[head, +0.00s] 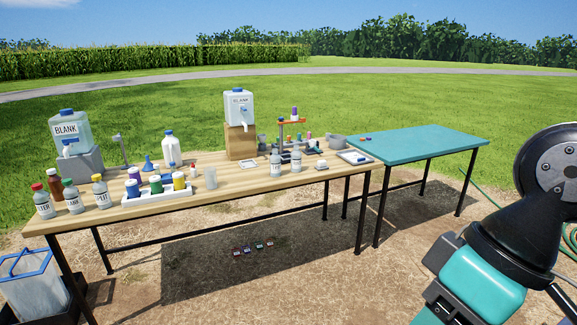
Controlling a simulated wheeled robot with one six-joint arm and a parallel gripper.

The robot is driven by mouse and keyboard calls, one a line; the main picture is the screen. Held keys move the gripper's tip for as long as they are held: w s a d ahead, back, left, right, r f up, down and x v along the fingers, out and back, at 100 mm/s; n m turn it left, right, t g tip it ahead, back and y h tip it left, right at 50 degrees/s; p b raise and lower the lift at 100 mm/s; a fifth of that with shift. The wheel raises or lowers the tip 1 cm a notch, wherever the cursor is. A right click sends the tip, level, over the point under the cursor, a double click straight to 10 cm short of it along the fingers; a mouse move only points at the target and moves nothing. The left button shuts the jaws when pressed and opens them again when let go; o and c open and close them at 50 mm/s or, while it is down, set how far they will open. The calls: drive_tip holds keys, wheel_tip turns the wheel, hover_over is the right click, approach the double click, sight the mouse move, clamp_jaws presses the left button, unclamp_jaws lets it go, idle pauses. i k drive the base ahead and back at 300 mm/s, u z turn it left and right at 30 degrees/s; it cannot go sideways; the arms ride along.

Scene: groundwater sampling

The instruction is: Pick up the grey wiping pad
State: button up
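Part of my arm fills the lower right of the head view, well apart from the table. My gripper's fingertips do not show.
A teal table (430,146) is mostly bare. Small items (252,248) lie on the ground underneath.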

sight(321, 164)
drive_tip(key=i, duration=3.3)
drive_tip(key=z, duration=2.4)
drive_tip(key=i, duration=0.9)
drive_tip(key=u, duration=3.65)
